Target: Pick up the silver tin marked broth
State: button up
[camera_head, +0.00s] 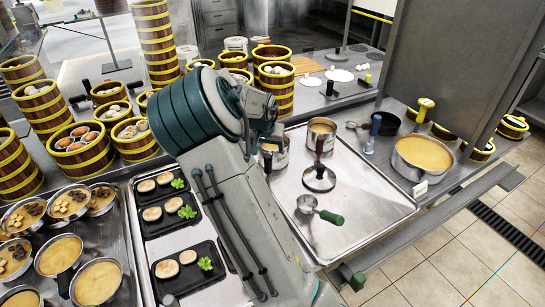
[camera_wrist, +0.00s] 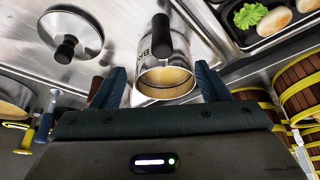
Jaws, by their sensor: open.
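A silver tin (camera_wrist: 165,82) with a dark handle and amber contents shows between my gripper's fingers (camera_wrist: 163,84) in the wrist view. The start of a word, seemingly "BR", shows on its side. My gripper is open with one blue finger on each side; I cannot tell whether they touch the tin. In the head view my gripper (camera_head: 271,135) is over what looks like the same tin (camera_head: 276,157), partly hidden by my arm. A second silver tin (camera_head: 321,134) stands to its right; no marking on it can be read.
A metal tray (camera_head: 365,205) under the tins also holds a round lid with a black knob (camera_head: 318,178) and a green-handled ladle (camera_head: 320,211). A wide pan (camera_head: 422,157) stands right. Black food trays (camera_head: 180,238) and bamboo steamers (camera_head: 82,148) crowd the left.

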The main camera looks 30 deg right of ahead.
aim_at(269, 155)
jog(key=x, duration=0.6)
jog(key=shift+w+f, duration=0.1)
jog(key=shift+f, duration=0.05)
jog(key=shift+p+x, duration=0.65)
jog(key=shift+x, duration=2)
jog(key=shift+w, duration=0.2)
grip_shut()
